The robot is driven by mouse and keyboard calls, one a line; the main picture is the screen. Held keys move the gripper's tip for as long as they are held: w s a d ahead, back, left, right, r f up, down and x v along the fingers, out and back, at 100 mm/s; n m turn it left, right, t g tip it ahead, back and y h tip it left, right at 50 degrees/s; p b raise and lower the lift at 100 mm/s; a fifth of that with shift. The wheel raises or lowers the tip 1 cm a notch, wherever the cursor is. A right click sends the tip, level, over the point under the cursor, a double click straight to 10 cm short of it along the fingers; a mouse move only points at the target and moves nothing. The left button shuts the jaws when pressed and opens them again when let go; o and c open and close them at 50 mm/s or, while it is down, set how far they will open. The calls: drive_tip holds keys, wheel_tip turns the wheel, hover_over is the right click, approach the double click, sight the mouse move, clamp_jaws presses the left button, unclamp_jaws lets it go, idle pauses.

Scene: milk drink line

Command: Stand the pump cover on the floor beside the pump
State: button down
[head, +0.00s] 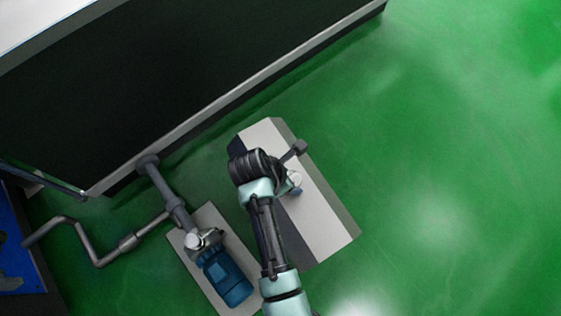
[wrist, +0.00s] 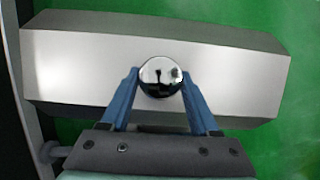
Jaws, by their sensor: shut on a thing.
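The pump cover (head: 325,222) is a long pale grey metal box with sloped sides and a round shiny knob. In the head view it is to the right of the pump (head: 226,277), over the green floor; I cannot tell whether it touches the floor. In the wrist view the cover (wrist: 85,60) spans most of the width. My gripper (wrist: 160,82) has its two blue fingers shut on the knob, one on each side. The pump is a blue motor on a pale base plate, with pipes. My arm hides part of the cover in the head view.
A large dark cabinet (head: 190,85) with a pale lower rail stands behind the pump and cover. A grey pipe (head: 85,240) runs left from the pump toward a blue unit (head: 15,245). The green floor (head: 450,150) at the right is clear.

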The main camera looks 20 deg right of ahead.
drive_tip(key=shift+a+f+n, duration=0.2)
drive_tip(key=shift+a+n, duration=0.25)
drive_tip(key=shift+n, duration=0.25)
drive_tip(key=shift+a+f+t, duration=0.1)
drive_tip(key=shift+f+t, duration=0.2)
wheel_tip(320, 180, down, 9)
drive_tip(key=b, duration=0.6)
drive_tip(key=shift+f+b, duration=0.2)
drive_tip(key=shift+b, duration=0.1)
drive_tip(key=shift+c, duration=0.6)
unclamp_jaws()
drive_tip(key=shift+f, duration=0.15)
drive_tip(key=p+v, duration=0.7)
drive_tip(key=v, duration=0.5)
